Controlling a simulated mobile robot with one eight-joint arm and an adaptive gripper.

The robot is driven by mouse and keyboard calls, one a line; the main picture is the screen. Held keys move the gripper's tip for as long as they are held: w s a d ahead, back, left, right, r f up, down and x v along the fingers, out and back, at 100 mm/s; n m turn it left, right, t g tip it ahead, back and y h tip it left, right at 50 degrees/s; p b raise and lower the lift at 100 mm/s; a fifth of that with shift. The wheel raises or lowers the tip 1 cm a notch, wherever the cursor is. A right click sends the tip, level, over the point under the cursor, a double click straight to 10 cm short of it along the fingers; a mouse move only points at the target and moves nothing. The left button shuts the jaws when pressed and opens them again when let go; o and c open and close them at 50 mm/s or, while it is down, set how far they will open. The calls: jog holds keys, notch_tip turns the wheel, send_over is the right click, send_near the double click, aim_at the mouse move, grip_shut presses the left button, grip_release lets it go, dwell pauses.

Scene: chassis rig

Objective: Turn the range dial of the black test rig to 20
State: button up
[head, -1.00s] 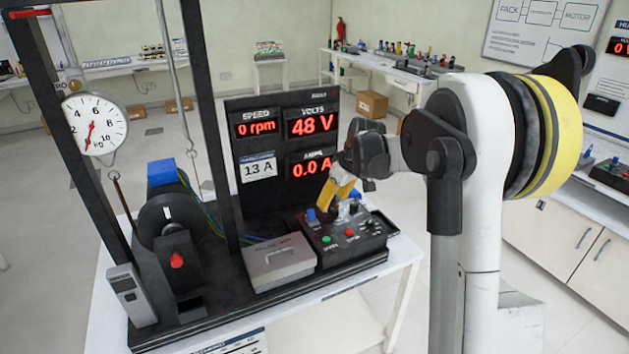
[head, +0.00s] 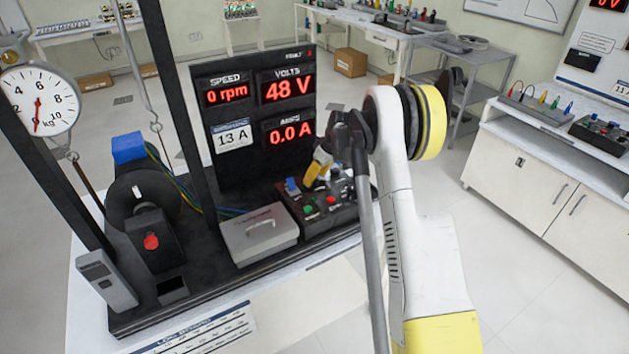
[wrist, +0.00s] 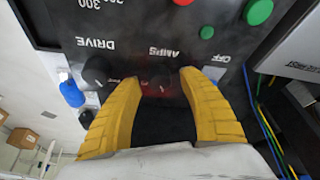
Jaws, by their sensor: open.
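The black test rig (head: 270,185) stands on a white table, with its control box (head: 340,216) at the right end. My gripper (head: 317,170) has yellow fingers and is over the back of this box. In the wrist view my gripper (wrist: 160,112) is open, its fingers apart over the panel, with nothing clearly held. The panel (wrist: 135,20) appears upside down there, with DRIVE, AMPS and OFF labels. A dark knob (wrist: 97,70) is by DRIVE, beside the left finger. Numbers, including 300, show at the top left edge. I cannot make out the range dial or its setting.
Red (head: 331,200) and green (head: 309,209) buttons and a blue part (head: 292,185) are on the box. A grey lidded case (head: 259,233) sits left of it. The display panel (head: 255,110) rises behind. Floor to the right is free.

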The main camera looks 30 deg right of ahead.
jog(key=shift+w+f, duration=0.2)
jog(key=shift+f, duration=0.2)
grip_shut()
jog(key=shift+a+m, duration=0.1)
jog(key=shift+m, duration=0.2)
jog(key=m+h, duration=0.1)
jog(key=m, duration=0.1)
jog(key=m+h+b, duration=0.1)
jog(key=m, duration=0.2)
jog(key=shift+m+t, duration=0.3)
jog(key=m+h, duration=0.1)
jog(key=m, duration=0.1)
jog(key=m+g+h, duration=0.1)
jog(key=m, duration=0.2)
jog(key=shift+m+b, duration=0.3)
jog(key=shift+b, duration=0.05)
